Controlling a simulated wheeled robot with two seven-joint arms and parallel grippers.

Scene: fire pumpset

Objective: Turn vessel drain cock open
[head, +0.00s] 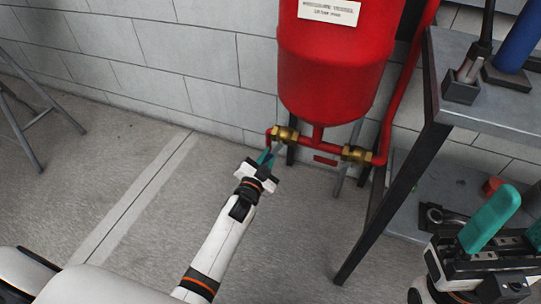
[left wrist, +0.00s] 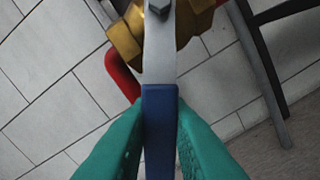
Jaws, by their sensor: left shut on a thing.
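The red vessel (head: 335,60) hangs at the wall, with a red pipe tee under it. A brass cock (head: 285,135) sits on the left branch and also fills the top of the left wrist view (left wrist: 128,38). Its flat lever (left wrist: 160,60) is bare metal near a bolt and has a blue grip (left wrist: 160,115). My left gripper (head: 265,158) is shut on the blue grip, with a teal finger on each side. The lever runs straight from the cock towards my wrist. My right gripper (head: 513,226) is at the lower right, its teal fingers apart and nothing seen between them.
A second brass cock (head: 357,154) sits on the right branch. A grey metal table (head: 475,85) with dark legs stands at the right, with a lower shelf (head: 445,190) bearing parts. A stool (head: 30,120) stands at far left. The floor between is clear.

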